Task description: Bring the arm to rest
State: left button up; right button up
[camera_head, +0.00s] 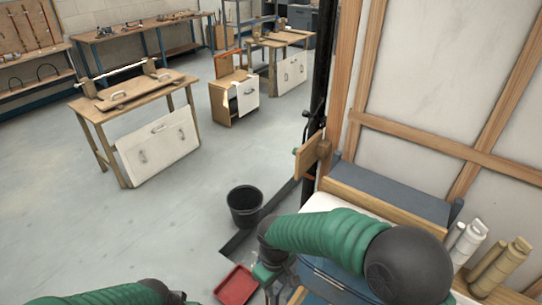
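My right arm, in a green ribbed sleeve with dark joints, comes in from the lower right and bends down at a dark wrist. My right gripper (270,280) hangs below that wrist, beside the blue case and close to the red tray in the picture. Its fingers are small and partly covered, so I cannot tell whether they are open or shut. My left arm's green sleeve lies along the bottom left edge. Its dark wrist end (178,297) is cut off by the picture's edge, and its finger state does not show.
A red tray (236,286) and black bucket (244,206) stand on the floor. A blue case (335,283) lies under my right arm. A wood-framed wall (430,90) and rolled tubes (497,266) are at right. Workbenches (140,98) stand farther back; the left floor is clear.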

jog(key=s+d+r+m+t, duration=0.1)
jog(key=s+d+m, duration=0.3)
jog(key=d, duration=0.5)
jog(key=s+d+r+m+t, duration=0.1)
jog(key=s+d+r+m, duration=0.2)
jog(key=s+d+m, duration=0.2)
jog(key=s+d, duration=0.3)
jog(key=d, duration=0.1)
jog(key=shift+d+r, duration=0.15)
jog(key=shift+d, duration=0.25)
